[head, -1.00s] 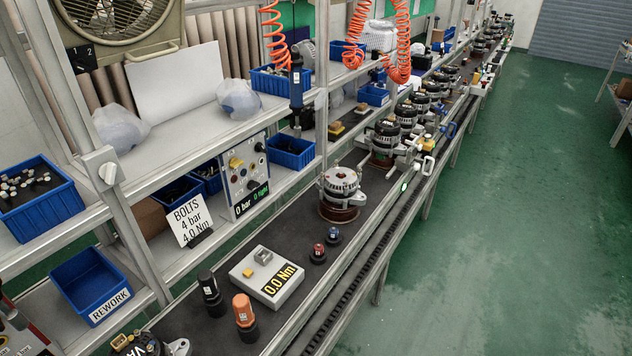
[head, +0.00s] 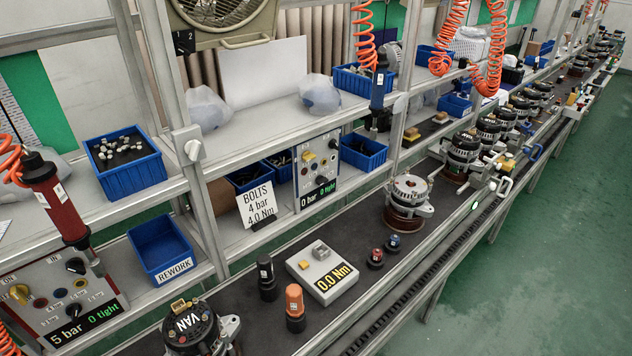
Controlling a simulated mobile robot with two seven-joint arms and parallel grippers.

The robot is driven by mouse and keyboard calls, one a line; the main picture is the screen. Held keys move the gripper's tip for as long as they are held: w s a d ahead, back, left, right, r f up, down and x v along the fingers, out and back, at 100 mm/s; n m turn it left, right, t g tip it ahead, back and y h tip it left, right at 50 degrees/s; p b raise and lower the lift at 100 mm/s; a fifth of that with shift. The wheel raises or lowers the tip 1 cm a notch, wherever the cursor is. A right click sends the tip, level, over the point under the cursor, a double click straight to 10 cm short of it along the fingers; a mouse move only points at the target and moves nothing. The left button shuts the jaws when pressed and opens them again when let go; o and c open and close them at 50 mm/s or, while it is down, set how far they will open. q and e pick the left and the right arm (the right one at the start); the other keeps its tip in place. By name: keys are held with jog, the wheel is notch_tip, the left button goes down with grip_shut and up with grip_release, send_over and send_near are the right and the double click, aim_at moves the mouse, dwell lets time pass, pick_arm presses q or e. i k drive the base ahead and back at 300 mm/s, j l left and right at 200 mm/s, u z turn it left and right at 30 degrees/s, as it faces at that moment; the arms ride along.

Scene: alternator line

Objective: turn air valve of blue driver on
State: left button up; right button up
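The blue driver (head: 379,88) hangs upright below an orange coiled hose, at a shelf post right of the middle. A light grey control panel (head: 324,158) stands on the lower shelf to its left. Its display reads 0 bar and 0 tight. A small yellow valve knob (head: 309,156) sits at the panel's upper left, with dark knobs beside it. The knob's exact setting is too small to tell. Neither of my grippers is in view.
A second panel (head: 62,300) reading 5 bar, and a red driver (head: 55,205), are at the left. A BOLTS sign (head: 257,203) stands left of the grey panel. Blue bins, a torque tester (head: 322,274) and alternators (head: 409,200) line the bench. Green floor is clear at right.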

aim_at(307, 155)
jog(key=i+l+u, duration=0.1)
jog(key=l, duration=0.25)
jog(key=i+l, duration=0.25)
jog(key=i+l+u, duration=0.15)
jog(key=l, duration=0.3)
jog(key=i+l, duration=0.2)
jog(key=l, duration=0.2)
jog(key=i+l+u, duration=0.15)
jog(key=l, duration=0.2)
jog(key=i+l, duration=0.15)
jog(key=l, duration=0.25)
jog(key=i+l+u, duration=0.15)
jog(key=l, duration=0.25)
